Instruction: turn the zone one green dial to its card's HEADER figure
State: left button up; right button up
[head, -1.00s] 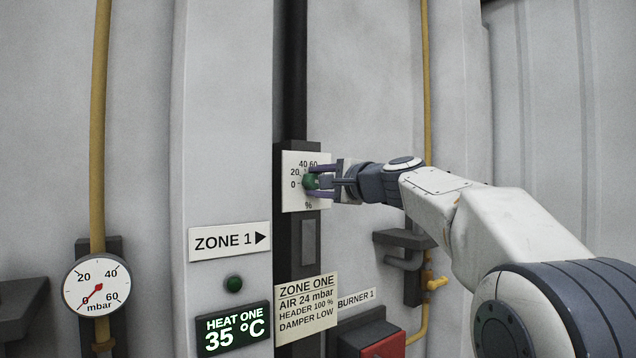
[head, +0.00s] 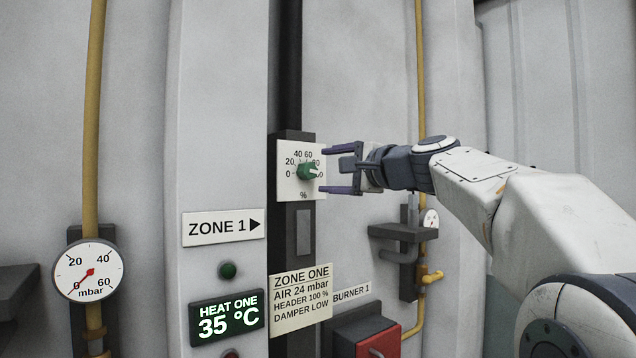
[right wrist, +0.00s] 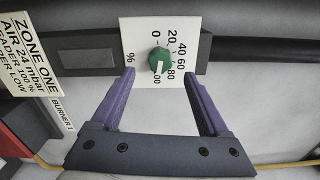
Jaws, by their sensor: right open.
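The green dial (head: 307,172) sits on a white scale plate (head: 288,190) marked 0 to 100 %. In the right wrist view the dial (right wrist: 159,60) has its white mark toward the 100 end of the scale. The zone one card (head: 301,299) below reads AIR 24 mbar, HEADER 100 %, DAMPER LOW. My right gripper (head: 342,169) is open, just right of the dial and apart from it. In the right wrist view its purple fingers (right wrist: 160,78) are spread with nothing between them. My left gripper is not in view.
A ZONE 1 sign (head: 223,228), a green lamp (head: 228,270) and a display (head: 227,315) reading 35 °C are at left. A pressure gauge (head: 88,270) is farther left. A red-fronted burner box (head: 378,340), bracket (head: 400,233) and yellow pipe (head: 423,100) lie near my arm.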

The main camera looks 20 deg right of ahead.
jog(key=b+v, duration=0.1)
jog(key=v, duration=0.3)
jog(key=shift+s+d, duration=0.1)
dwell(0.3)
jog(key=s+a+f+n+g, duration=0.3)
jog(key=a+f, duration=0.3)
jog(key=f, duration=0.4)
jog(key=s+a+f+n+g, duration=0.35)
jog(key=a+f, duration=0.25)
jog(key=f, duration=0.3)
jog(key=s+a+f+n+g, duration=0.2)
jog(key=a+f+n+g, duration=0.15)
jog(key=a+f, duration=0.45)
jog(key=s+a+f+n+g+h, duration=0.15)
jog(key=s+f+n+g, duration=0.35)
jog(key=s+f, duration=0.9)
jog(key=s+d+f+n+g+h, duration=0.1)
jog(key=s+d+f+n+h, duration=0.3)
jog(key=s+f+n, duration=0.3)
jog(key=s+d+f, duration=0.1)
jog(key=s+f, duration=0.2)
jog(key=shift+d+f+g, duration=0.2)
jog(key=shift+d+g, duration=0.05)
jog(key=shift+g, duration=0.05)
